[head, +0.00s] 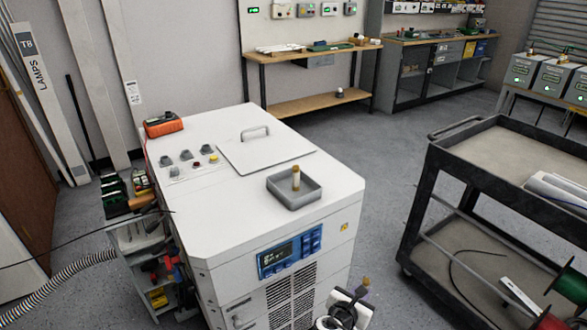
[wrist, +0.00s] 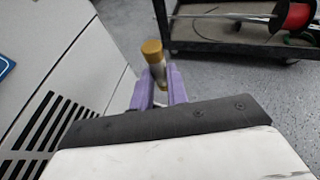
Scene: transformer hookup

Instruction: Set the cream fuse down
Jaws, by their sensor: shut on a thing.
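My gripper (wrist: 160,90) is shut on a fuse with a brass cap and a pale cream body, the cream fuse (wrist: 156,66). The purple fingers grip its lower part, and its capped end sticks out beyond them. In the head view my gripper (head: 361,294) is low in front of the white cabinet's right front corner, clear of the cabinet top. Only a small brass end of the held fuse shows there. Another brass-and-cream fuse (head: 296,179) stands upright in a grey tray (head: 288,203) on the cabinet top.
The white cabinet (head: 240,222) has a blue control panel (head: 290,251) and vents on its front. An orange meter (head: 163,125) lies at its back left. A dark cart (head: 485,160) stands to the right, with open floor between.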

